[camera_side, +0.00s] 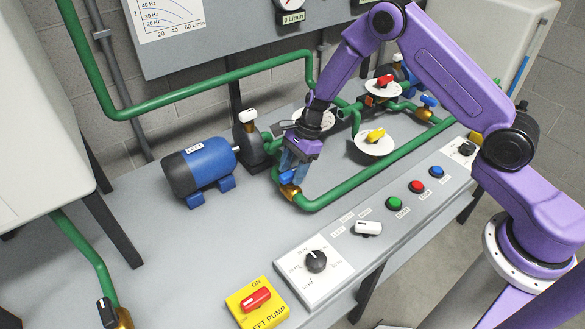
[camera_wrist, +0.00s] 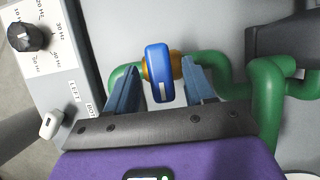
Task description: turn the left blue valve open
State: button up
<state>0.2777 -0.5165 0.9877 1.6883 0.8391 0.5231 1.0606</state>
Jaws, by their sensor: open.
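The left blue valve has a blue handle (camera_wrist: 158,72) on a brass body (camera_wrist: 176,62) in the green pipe. In the wrist view the handle lies across the pipe's run. The handle also shows in the side view (camera_side: 287,177), partly hidden by my gripper, with the brass body (camera_side: 291,192) below it. My gripper (camera_wrist: 160,82) is open, with one finger on each side of the handle. Gaps show between the handle and both fingers. In the side view my gripper (camera_side: 293,163) points down over the valve.
The green pipe (camera_side: 350,192) runs beside my gripper. A blue motor (camera_side: 200,167) stands to the left. A second blue valve (camera_side: 428,101), a yellow handle (camera_side: 376,135) and a red handle (camera_side: 384,80) are at right. A dial (camera_side: 316,261) and red switch (camera_side: 256,299) are in front.

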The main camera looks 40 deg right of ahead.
grip_shut()
jog(key=shift+n, duration=0.3)
jog(key=n+g, duration=0.1)
jog(key=n, duration=0.2)
jog(key=shift+w+g, duration=0.1)
jog(key=shift+g, duration=0.2)
jog(key=n+g+h, duration=0.1)
jog(key=n, duration=0.4)
jog(key=shift+w+f, duration=0.1)
jog(key=n, duration=0.2)
jog(key=n+g+h, duration=0.1)
jog(key=n, duration=0.1)
jog(key=shift+a+n+h, duration=0.15)
jog(key=shift+n+h, duration=0.15)
jog(key=n+h, duration=0.1)
jog(key=n, duration=0.1)
jog(key=n+g, duration=0.1)
jog(key=n, duration=0.1)
jog(key=shift+a+n+h, duration=0.1)
jog(key=shift+n+h, duration=0.2)
jog(key=shift+h, duration=0.1)
